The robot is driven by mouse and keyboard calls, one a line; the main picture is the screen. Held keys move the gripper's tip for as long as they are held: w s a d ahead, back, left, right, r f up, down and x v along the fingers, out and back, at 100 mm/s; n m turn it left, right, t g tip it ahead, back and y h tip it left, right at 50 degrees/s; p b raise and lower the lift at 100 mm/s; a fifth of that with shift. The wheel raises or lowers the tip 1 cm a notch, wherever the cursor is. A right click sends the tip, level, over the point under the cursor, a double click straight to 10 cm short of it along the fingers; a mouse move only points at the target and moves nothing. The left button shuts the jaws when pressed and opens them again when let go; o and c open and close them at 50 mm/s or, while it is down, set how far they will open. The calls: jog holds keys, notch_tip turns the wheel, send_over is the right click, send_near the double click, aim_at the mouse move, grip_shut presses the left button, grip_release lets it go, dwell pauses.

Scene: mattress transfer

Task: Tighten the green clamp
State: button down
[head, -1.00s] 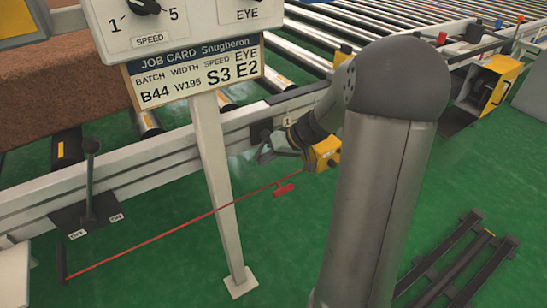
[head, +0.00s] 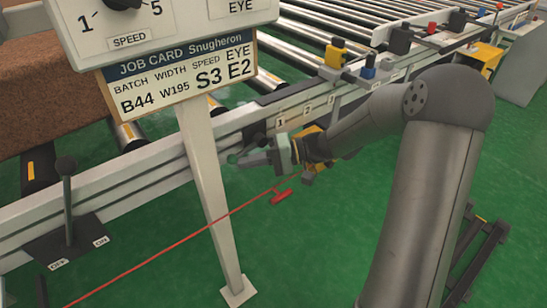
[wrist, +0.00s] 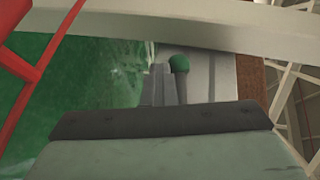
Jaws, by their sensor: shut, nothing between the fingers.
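The green clamp shows as a round dark-green knob (wrist: 180,63) in the wrist view, just beyond and to the right of the tips of my gripper (wrist: 160,78). Whether they touch I cannot tell. In the head view a small green spot (head: 232,158), likely the same knob, shows at the tip of my gripper (head: 243,159), in front of the conveyor's side rail. My gripper is shut and empty, pointing left. The rest of the clamp is hidden or too small to make out.
A white post (head: 208,180) carries the job card (head: 185,80) left of my gripper. A red cord with a red handle (head: 282,196) runs below it. A black lever (head: 68,205) stands at the left. Numbered tags (head: 307,111) line the rail.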

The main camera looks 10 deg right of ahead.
jog(key=shift+s+a+r+m+y+p, duration=0.1)
jog(key=shift+a+r+m+y+p, duration=0.1)
jog(key=shift+r+m+y+p, duration=0.45)
jog(key=shift+s+a+r+m+y+p, duration=0.1)
jog(key=shift+a+r+m+y, duration=0.15)
jog(key=shift+y, duration=0.8)
jog(key=shift+d, duration=0.15)
jog(key=d+f+p, duration=0.3)
jog(key=d, duration=1.4)
jog(key=s+a+r+g+h+p, duration=0.2)
jog(key=s+a+r+h+p, duration=0.25)
jog(key=s+r+p, duration=0.2)
jog(key=s+a+r+g+h+p, duration=0.3)
jog(key=s+a+r+h+p, duration=0.15)
jog(key=r+p, duration=0.3)
jog(key=s+d+r+t+h+p, duration=0.2)
jog(key=s+r+h+p, duration=0.3)
jog(key=r, duration=0.3)
jog(key=s+d+r+t+h+p, duration=0.2)
jog(key=s+r+t+h+p, duration=0.1)
jog(key=s+r+h+p, duration=0.2)
notch_tip(320, 180, up, 4)
jog(key=s+p, duration=0.2)
jog(key=p, duration=0.1)
jog(key=shift+d, duration=0.3)
